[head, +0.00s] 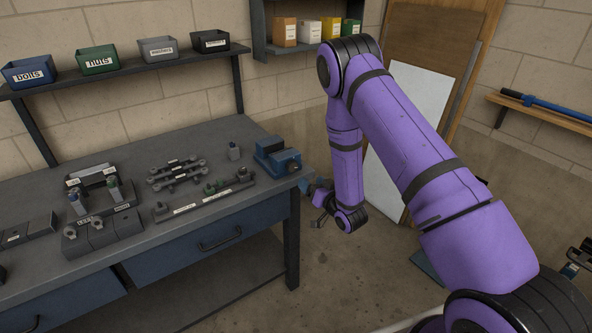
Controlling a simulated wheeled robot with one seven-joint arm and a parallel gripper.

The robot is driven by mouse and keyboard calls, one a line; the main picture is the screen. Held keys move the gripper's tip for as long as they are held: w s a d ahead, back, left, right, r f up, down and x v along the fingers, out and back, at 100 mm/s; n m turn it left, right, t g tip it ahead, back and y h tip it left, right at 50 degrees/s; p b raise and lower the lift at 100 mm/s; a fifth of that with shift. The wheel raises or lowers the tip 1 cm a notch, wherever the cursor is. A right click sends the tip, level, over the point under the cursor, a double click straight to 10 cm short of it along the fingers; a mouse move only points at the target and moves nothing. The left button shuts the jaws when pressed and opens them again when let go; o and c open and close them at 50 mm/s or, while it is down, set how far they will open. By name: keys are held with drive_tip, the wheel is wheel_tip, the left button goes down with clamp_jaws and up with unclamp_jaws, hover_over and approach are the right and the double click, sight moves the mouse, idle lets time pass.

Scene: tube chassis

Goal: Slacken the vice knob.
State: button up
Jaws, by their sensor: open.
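The blue vice (278,157) sits at the right end of the grey workbench (225,160), near its corner. Its knob is too small or hidden to make out clearly in the head view. My gripper (319,221) hangs just off the bench's right end, lower than the vice and to its right. It is small in the picture, partly behind my purple arm, and apart from the vice. Its jaws are open, and I see nothing between them.
Labelled racks and small tools (100,205) cover the bench's left and middle. A shelf with several bins (100,60) runs above. A blue drawer (215,245) is below the benchtop. Boards (415,95) lean on the wall behind my arm. The floor right of the bench looks mostly clear.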

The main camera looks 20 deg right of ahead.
sight(294, 167)
drive_tip(key=x, duration=0.9)
drive_tip(key=shift+w+a, duration=0.1)
drive_tip(key=shift+w, duration=0.25)
drive_tip(key=c, duration=0.9)
